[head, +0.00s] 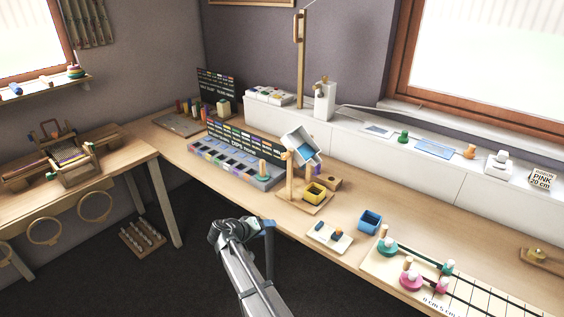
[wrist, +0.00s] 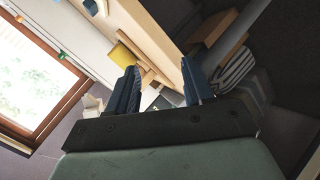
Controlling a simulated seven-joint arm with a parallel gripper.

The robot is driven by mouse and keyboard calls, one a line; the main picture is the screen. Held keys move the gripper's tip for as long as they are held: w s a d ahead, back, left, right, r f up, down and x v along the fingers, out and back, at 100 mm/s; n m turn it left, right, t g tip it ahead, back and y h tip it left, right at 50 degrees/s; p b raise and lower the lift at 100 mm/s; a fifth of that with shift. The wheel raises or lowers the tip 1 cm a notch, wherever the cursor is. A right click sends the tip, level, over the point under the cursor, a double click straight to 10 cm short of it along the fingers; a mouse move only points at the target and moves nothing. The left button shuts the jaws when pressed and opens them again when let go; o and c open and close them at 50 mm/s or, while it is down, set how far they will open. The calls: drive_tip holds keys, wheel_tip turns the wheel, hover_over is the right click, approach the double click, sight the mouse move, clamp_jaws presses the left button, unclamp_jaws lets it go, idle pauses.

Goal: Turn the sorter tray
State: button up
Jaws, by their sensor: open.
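A white box-like tray with a blue inside (head: 301,146), which looks like the sorter tray, sits tilted on a wooden post stand (head: 290,190) near the middle of the bench. My gripper (head: 267,228) is in front of the bench edge, apart from the stand. In the wrist view its two blue fingers (wrist: 160,88) are spread with nothing held between them. The tray cannot be made out clearly in the wrist view.
A blue bin (head: 370,221) and a small white board with pieces (head: 330,236) lie right of the stand. A grey compartment rack (head: 235,165) stands to the left. A measuring board (head: 400,262) with spools is at right. Dark open floor lies before the bench.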

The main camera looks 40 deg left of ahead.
sight(283, 158)
drive_tip(key=w+a+r+m+t+y, duration=0.1)
drive_tip(key=a+r+t, duration=0.15)
drive_tip(key=r, duration=0.75)
drive_tip(key=w+a+r+t, duration=0.15)
drive_tip(key=r+t, duration=0.25)
drive_tip(key=r, duration=0.5)
drive_tip(key=w, duration=0.9)
drive_tip(key=w+a, duration=0.1)
drive_tip(key=w, duration=0.3)
drive_tip(key=shift+w+r, duration=0.1)
drive_tip(key=shift+w, duration=0.15)
drive_tip(key=shift+c, duration=0.2)
clamp_jaws()
